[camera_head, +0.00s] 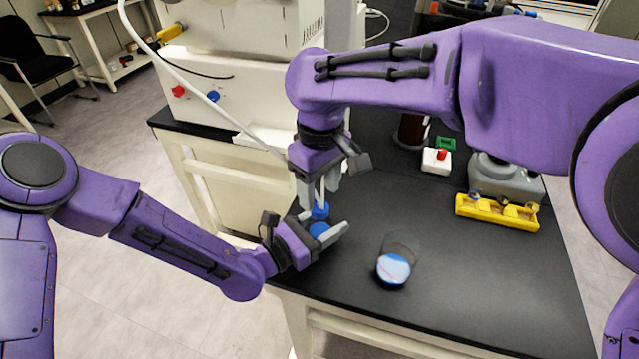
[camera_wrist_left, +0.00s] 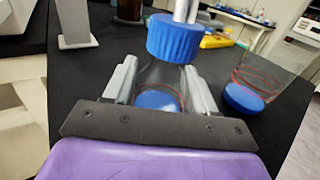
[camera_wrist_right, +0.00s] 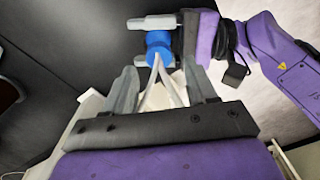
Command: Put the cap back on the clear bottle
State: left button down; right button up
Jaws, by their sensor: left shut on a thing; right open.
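The clear bottle (camera_wrist_left: 155,75), with blue at its bottom, stands upright between the fingers of my left gripper (camera_head: 335,228), which is shut on it. The blue cap (camera_wrist_left: 175,38) is at the top of the bottle; it also shows in the head view (camera_head: 320,211) and the right wrist view (camera_wrist_right: 158,46). I cannot tell whether it is seated or just above the neck. My right gripper (camera_head: 319,192) points down above the cap, with its fingers open. Pale thin rods (camera_wrist_right: 166,78) reach from between these fingers to the cap; what they are is unclear.
A clear beaker (camera_head: 393,268) with blue in its bottom stands on the black tabletop (camera_head: 470,290) to the right. A yellow rack (camera_head: 497,212), a grey device (camera_head: 500,180) and a small white box (camera_head: 437,161) stand farther back. The front right tabletop is clear.

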aim_at(320, 207)
jog(key=shift+s+a+r+n+y, duration=0.2)
jog(key=shift+a+r+n+y, duration=0.1)
jog(key=shift+a+n, duration=0.3)
jog(key=n, duration=0.3)
jog(key=shift+a+r, duration=0.1)
jog(key=shift+r, duration=0.25)
jog(key=n, duration=0.2)
jog(key=r+n, duration=0.1)
jog(key=n, duration=0.4)
jog(key=shift+d+r, duration=0.25)
jog(key=shift+r, duration=0.05)
jog(key=n, duration=0.3)
jog(key=shift+w+d+r, duration=0.1)
jog(key=shift+d+r, duration=0.05)
jog(key=shift+r, duration=0.15)
jog(key=n, duration=0.4)
jog(key=shift+w+d+r+n+h, duration=0.1)
jog(key=shift+w+d+n+h, duration=0.05)
jog(key=shift+d+n+h, duration=0.2)
notch_tip(320, 207, down, 8)
jog(key=shift+f, duration=0.1)
